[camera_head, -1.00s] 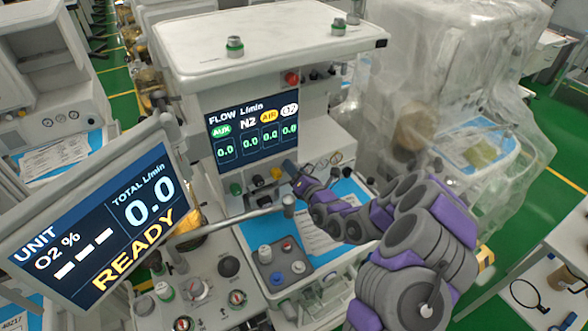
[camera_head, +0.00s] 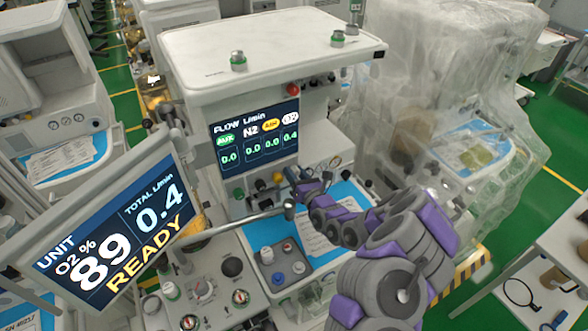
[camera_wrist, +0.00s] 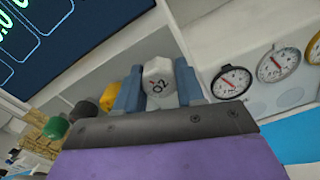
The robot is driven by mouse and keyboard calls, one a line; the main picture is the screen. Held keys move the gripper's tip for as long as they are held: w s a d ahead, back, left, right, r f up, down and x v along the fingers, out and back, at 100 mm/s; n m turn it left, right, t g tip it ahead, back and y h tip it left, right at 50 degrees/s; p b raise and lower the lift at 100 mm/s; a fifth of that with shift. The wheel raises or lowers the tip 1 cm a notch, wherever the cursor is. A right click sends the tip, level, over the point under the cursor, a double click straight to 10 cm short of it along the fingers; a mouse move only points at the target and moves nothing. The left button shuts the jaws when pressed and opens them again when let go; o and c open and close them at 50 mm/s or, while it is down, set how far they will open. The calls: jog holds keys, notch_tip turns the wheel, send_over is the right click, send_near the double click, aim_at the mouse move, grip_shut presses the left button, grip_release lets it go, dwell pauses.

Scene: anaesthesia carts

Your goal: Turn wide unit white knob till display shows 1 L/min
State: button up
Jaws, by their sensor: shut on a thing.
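The white knob (camera_wrist: 158,82), marked O2, sits between the two blue-grey fingers of my gripper (camera_wrist: 158,90) in the wrist view. My gripper is shut on it. In the head view my gripper (camera_head: 294,172) reaches the knob row below the flow display (camera_head: 256,137), and the white knob is hidden there. The flow display reads 0.0 in three columns and 0.4 in the rightmost one. The tilted unit display (camera_head: 115,228) at the left reads O2 89 %, total 0.4 L/min and READY.
Yellow (camera_wrist: 109,97), black (camera_wrist: 84,110) and green (camera_wrist: 56,127) knobs are left of my gripper in the wrist view. Round gauges (camera_wrist: 235,82) are close on its right. A metal bar (camera_head: 235,224) crosses below the knobs. A plastic-covered machine (camera_head: 420,100) stands at the right.

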jog(key=shift+s+f+n+p, duration=0.15)
jog(key=shift+n+p, duration=0.35)
jog(key=shift+n, duration=0.45)
jog(key=shift+w+f+n+p, duration=0.1)
jog(key=shift+n+p, duration=0.4)
jog(key=shift+n, duration=0.45)
jog(key=o, duration=0.6)
jog(key=shift+o, duration=0.8)
jog(key=shift+d+r, duration=0.1)
jog(key=p+v, duration=0.3)
jog(key=v, duration=1.4)
jog(key=shift+d+p, duration=0.2)
jog(key=shift+p, duration=0.1)
jog(key=shift+s, duration=0.1)
